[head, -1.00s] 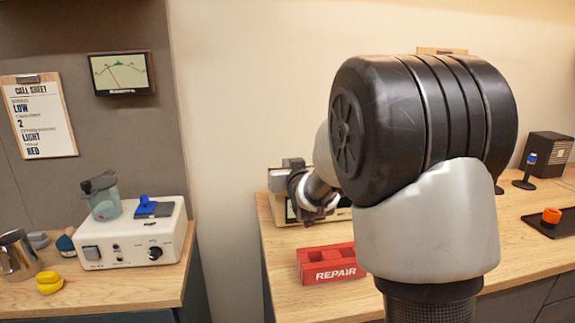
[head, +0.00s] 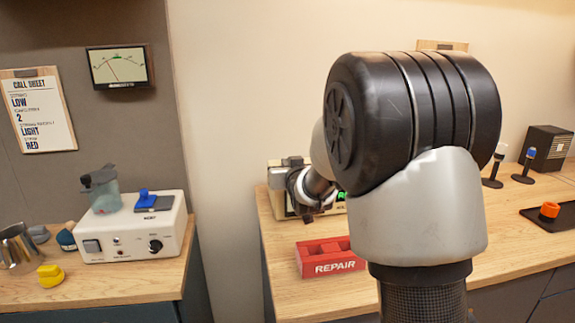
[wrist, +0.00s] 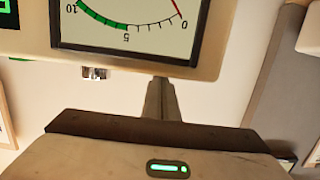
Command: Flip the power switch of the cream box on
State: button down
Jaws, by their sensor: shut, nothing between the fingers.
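The cream box (head: 277,180) stands on the right bench against the wall, partly hidden by my arm. A green lit readout shows on its front beside my arm. In the wrist view, which is upside down, the cream box (wrist: 222,35) fills the top with its dial meter, and a green readout shows at the corner. A small metal piece (wrist: 93,73) sits at its edge; I cannot tell whether this is the power switch or how it stands. My gripper (head: 308,214) is in front of the box, shut and empty. Its fingers (wrist: 162,82) point at the box's edge; contact is unclear.
A red REPAIR tray (head: 330,268) lies on the bench in front of the box. A white device (head: 130,247) with a rocker and knob stands on the left bench. A gap separates the benches. A dark tray (head: 553,222) lies at far right.

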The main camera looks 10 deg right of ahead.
notch_tip(320, 180, up, 5)
jog(key=shift+f+p, duration=0.15)
jog(key=shift+p, duration=0.7)
jog(key=s+r, duration=0.2)
jog(key=s, duration=0.7)
jog(key=shift+r+p, duration=0.35)
